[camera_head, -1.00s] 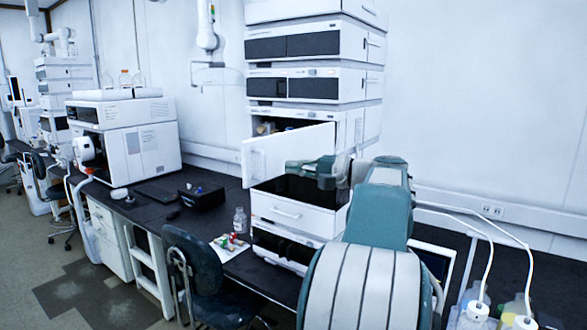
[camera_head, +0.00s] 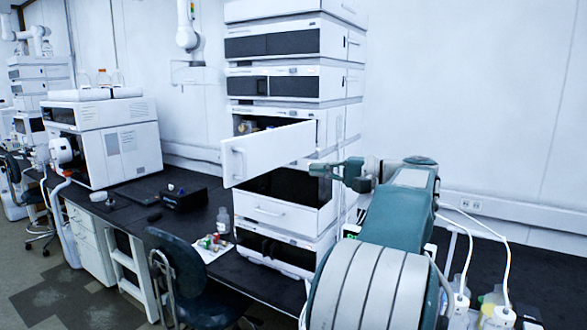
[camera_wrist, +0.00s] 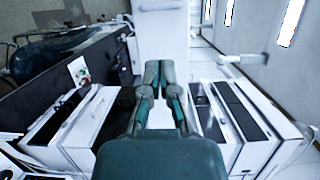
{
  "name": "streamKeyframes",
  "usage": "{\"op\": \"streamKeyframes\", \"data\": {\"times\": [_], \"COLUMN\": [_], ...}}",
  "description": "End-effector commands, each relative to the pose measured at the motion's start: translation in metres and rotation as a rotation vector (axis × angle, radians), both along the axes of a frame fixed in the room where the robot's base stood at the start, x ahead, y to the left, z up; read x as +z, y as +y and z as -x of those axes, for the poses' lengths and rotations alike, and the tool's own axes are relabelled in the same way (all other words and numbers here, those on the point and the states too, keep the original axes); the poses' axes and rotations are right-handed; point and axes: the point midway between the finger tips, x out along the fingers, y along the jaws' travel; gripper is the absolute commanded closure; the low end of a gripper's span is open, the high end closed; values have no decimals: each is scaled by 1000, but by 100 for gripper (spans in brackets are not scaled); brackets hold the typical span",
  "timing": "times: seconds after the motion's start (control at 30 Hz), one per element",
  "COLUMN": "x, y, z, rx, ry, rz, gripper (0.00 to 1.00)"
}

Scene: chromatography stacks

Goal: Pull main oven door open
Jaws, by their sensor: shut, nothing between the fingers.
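The oven door (camera_head: 270,150) is a flat white panel standing ajar on the middle unit of the tall stack, with its handle (camera_head: 239,164) near the left end. Behind it the open compartment (camera_head: 255,123) shows dark, with small items inside. In the wrist view the white door panel (camera_wrist: 164,38) lies ahead of my fingers, and its handle is at the top edge. My gripper (camera_head: 313,170) is shut and empty, just right of and below the door in the head view. In the wrist view its closed fingertips (camera_wrist: 160,64) point at the panel; whether they touch it, I cannot tell.
A white drawer unit (camera_head: 270,210) sits below the door. A dark chair (camera_head: 185,275) stands before the black bench. A bottle (camera_head: 223,220) and a small tray of coloured vials (camera_head: 213,245) are left of the stack. Bottles stand at right.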

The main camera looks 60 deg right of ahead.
Motion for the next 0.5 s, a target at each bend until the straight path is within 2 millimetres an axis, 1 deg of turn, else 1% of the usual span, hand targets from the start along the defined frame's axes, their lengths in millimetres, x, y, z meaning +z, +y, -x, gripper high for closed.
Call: {"op": "streamKeyframes", "data": {"times": [0.03, 0.1, 0.2, 0.27, 0.37, 0.47, 0.5], "x": [0, 0, 0, -1, -12, -37, -48], "y": [-3, -5, -7, -6, 1, 15, 23], "z": [9, 17, 24, 24, 12, -12, -21], "rx": [-4, -2, -1, 4, 37, 101, 132], "ry": [0, 0, 0, 7, 69, 202, 269], "rz": [-1, 0, 0, -1, -6, -9, -8], "gripper": [100, 100, 100, 100, 100, 100, 100]}}
